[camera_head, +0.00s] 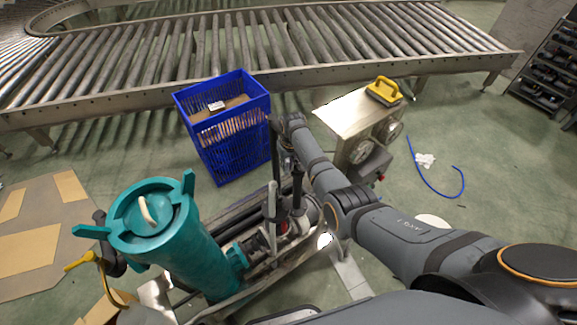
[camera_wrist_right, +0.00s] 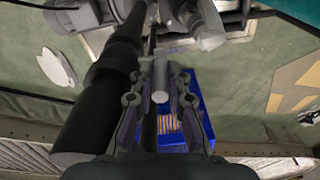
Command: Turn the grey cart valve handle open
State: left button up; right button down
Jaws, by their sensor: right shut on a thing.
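The cart (camera_head: 345,268) stands low in front of me, with pipework and valve parts near its middle. My right gripper (camera_head: 297,190) reaches down among these parts. In the right wrist view, my right gripper (camera_wrist_right: 160,78) is shut around a grey rod-like handle (camera_wrist_right: 160,97), whose round end shows between the fingers. In the head view this handle is mostly hidden by the gripper and dark parts. A second light grey upright rod (camera_head: 272,203) stands just left of the gripper, apart from it. My left gripper is not in view.
A teal cylinder (camera_head: 165,235) stands on the left of the cart. A blue crate (camera_head: 232,140) is behind. A roller conveyor (camera_head: 240,48) crosses the back.

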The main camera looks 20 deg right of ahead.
dwell(0.4)
jog(key=c, duration=1.3)
grip_release()
jog(key=shift+s+d+r, duration=0.1)
jog(key=shift+s+r, duration=0.1)
jog(key=shift+r, duration=1.75)
jog(key=shift+s+r, duration=0.2)
jog(key=shift+r, duration=1.75)
